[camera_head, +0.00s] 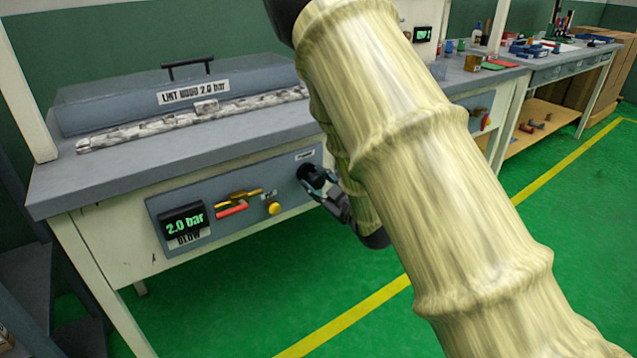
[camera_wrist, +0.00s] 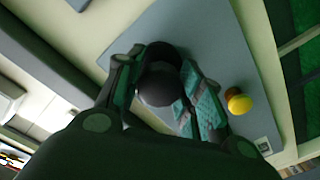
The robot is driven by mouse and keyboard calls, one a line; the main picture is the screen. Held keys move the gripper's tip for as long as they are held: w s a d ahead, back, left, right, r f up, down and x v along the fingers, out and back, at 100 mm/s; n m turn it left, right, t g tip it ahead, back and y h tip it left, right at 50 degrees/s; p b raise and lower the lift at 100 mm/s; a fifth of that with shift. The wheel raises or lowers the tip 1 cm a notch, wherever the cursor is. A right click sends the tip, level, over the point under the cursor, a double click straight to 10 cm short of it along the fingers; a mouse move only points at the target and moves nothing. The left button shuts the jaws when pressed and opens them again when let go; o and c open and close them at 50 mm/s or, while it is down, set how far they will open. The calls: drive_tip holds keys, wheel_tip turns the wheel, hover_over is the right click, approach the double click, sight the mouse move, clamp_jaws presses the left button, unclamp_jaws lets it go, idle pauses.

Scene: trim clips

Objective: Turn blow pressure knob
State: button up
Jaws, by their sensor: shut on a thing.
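The black round pressure knob (camera_head: 313,175) sits at the right end of the grey control panel on the bench front. In the wrist view the knob (camera_wrist: 159,80) lies between my two fingers. My gripper (camera_head: 328,188) is shut on it; its fingers (camera_wrist: 158,88) press on both sides. In the head view my arm hides part of the gripper and panel.
A yellow knob (camera_head: 273,208) and a lever with a red handle (camera_head: 232,209) are on the same panel, left of the black knob. The green floor (camera_head: 300,285) in front is clear.

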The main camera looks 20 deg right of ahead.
idle(0.4)
drive_tip(key=o, duration=1)
drive_tip(key=v, duration=1.2)
